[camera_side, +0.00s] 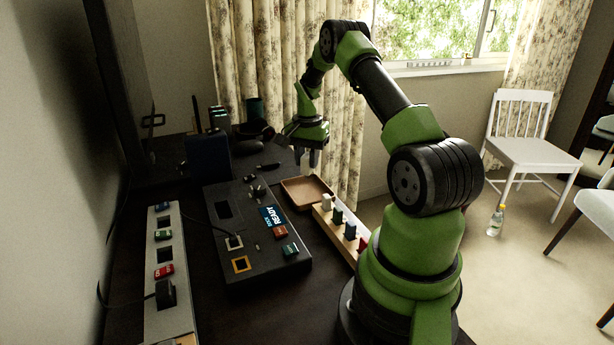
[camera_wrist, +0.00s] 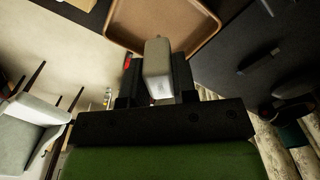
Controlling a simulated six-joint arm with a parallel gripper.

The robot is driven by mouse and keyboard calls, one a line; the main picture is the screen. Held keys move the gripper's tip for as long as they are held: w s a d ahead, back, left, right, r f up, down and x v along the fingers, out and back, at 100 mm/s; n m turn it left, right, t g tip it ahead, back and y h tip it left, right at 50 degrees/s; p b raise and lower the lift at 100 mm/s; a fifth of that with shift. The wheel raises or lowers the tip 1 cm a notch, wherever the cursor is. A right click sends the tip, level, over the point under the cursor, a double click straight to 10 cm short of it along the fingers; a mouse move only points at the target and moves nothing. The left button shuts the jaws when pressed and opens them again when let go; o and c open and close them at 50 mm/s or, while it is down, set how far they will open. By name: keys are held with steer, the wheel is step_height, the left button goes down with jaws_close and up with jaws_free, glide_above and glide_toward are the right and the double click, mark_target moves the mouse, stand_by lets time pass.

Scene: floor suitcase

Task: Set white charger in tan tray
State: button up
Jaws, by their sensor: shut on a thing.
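The white charger (camera_wrist: 157,68) is a pale block held between the two dark fingers of my gripper (camera_wrist: 157,76) in the wrist view. In the side view my gripper (camera_side: 307,162) points down above the tan tray (camera_side: 304,188), with a gap between fingertips and tray. The charger is hard to make out there. I see nothing in the visible part of the tray.
A wooden rack (camera_side: 340,226) with several small blocks, one of them whitish, stands right beside the tray. A dark panel (camera_side: 255,235) with sockets and switches lies to the left. A pale strip (camera_side: 164,270) with coloured blocks is farther left. Dark containers stand at the back.

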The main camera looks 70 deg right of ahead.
mark_target(307, 174)
steer(key=shift+f, duration=2.1)
steer(key=o, duration=0.9)
steer(key=shift+f, duration=0.1)
steer(key=shift+o, duration=0.2)
